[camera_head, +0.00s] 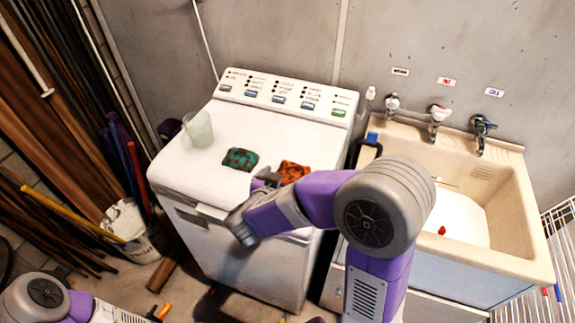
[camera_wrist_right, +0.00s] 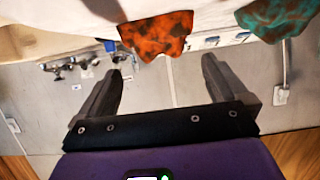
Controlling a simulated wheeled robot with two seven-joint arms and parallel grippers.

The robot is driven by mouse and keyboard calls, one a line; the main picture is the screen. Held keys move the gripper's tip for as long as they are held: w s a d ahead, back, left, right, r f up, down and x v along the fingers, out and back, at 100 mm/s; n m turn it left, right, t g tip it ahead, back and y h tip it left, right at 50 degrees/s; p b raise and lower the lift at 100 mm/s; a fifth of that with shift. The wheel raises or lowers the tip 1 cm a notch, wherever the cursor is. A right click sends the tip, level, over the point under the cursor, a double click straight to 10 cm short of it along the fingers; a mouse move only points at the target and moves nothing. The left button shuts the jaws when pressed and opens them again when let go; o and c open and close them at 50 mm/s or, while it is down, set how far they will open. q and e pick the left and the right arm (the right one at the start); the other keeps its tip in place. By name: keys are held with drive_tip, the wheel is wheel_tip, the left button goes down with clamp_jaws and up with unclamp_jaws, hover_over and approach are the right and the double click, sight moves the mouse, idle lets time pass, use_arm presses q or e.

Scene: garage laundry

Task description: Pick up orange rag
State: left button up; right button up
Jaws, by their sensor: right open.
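The orange rag (camera_head: 293,171), mottled with dark patches, lies crumpled on top of the white washing machine (camera_head: 190,165), near its right front part. My right gripper (camera_head: 267,179) is just in front and left of the rag, partly hidden by my own wrist. In the right wrist view the rag (camera_wrist_right: 157,35) shows beyond the open fingertips of the gripper (camera_wrist_right: 162,66), about centred between them. Nothing is between the fingers. My left arm shows at the lower left edge, but its gripper is not visible.
A green and brown rag (camera_head: 240,159) lies left of the orange one. A translucent cup (camera_head: 199,130) stands at the left on the washer. A control panel (camera_head: 285,97) rises behind, and a beige sink (camera_head: 515,220) stands at the right. The washer top between cup and panel is clear.

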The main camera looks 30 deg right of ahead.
sight(293, 165)
drive_tip(key=x, duration=0.2)
drive_tip(key=b+x, duration=0.1)
drive_tip(key=x, duration=0.1)
drive_tip(key=b+x, duration=0.1)
drive_tip(key=x, duration=0.1)
drive_tip(key=shift+w+r, duration=0.1)
drive_tip(key=shift+r, duration=0.25)
drive_tip(key=c, duration=1.1)
